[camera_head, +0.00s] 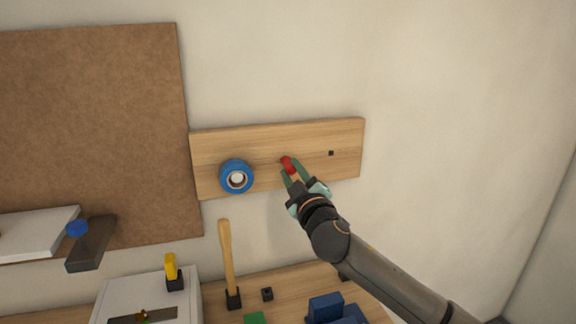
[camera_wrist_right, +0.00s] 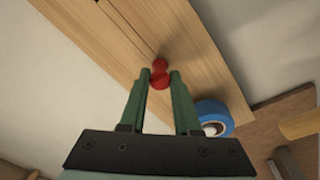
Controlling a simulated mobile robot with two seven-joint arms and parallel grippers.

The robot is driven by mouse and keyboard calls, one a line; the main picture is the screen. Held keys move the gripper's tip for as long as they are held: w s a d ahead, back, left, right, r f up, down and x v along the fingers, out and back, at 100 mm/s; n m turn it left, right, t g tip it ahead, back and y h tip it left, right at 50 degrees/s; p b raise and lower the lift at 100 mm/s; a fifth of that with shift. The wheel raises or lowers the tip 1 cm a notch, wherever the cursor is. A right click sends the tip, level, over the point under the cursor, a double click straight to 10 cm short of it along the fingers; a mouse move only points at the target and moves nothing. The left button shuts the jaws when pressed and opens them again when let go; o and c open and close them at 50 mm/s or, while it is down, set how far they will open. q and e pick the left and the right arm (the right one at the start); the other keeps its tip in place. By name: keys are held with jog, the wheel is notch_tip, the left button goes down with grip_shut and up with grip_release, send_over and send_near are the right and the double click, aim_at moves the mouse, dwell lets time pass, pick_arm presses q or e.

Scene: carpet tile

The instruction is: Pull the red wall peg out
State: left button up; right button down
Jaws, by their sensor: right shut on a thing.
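The red wall peg (camera_head: 287,162) is at the wooden wall board (camera_head: 265,147), between a blue tape roll and a small dark hole. In the right wrist view the red peg (camera_wrist_right: 159,70) shows a round head and a narrower neck. My right gripper (camera_head: 292,174) comes up from the lower right, shut on the peg. In the right wrist view its green fingertips (camera_wrist_right: 160,80) are on either side of the peg. I cannot tell how deep the peg sits in the board. My left gripper is not in view.
The blue tape roll (camera_head: 226,165) hangs on the board, left of the peg. A brown panel (camera_head: 95,120) covers the wall at left. Below are a wooden-handled tool (camera_head: 228,255), a white box (camera_head: 107,300) and blue objects (camera_head: 335,312). The wall at right is bare.

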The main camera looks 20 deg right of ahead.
aim_at(292, 171)
dwell(0.4)
jog(key=shift+s+d+f, duration=0.1)
jog(key=shift+s+f, duration=0.05)
jog(key=shift+s, duration=1.1)
jog(key=shift+s+f, duration=0.15)
jog(key=shift+s, duration=1.1)
jog(key=shift+s, duration=0.1)
jog(key=s+f, duration=0.1)
jog(key=s, duration=0.8)
jog(key=shift+s+d+f, duration=0.15)
jog(key=shift+s+d, duration=0.05)
jog(key=shift+s, duration=0.2)
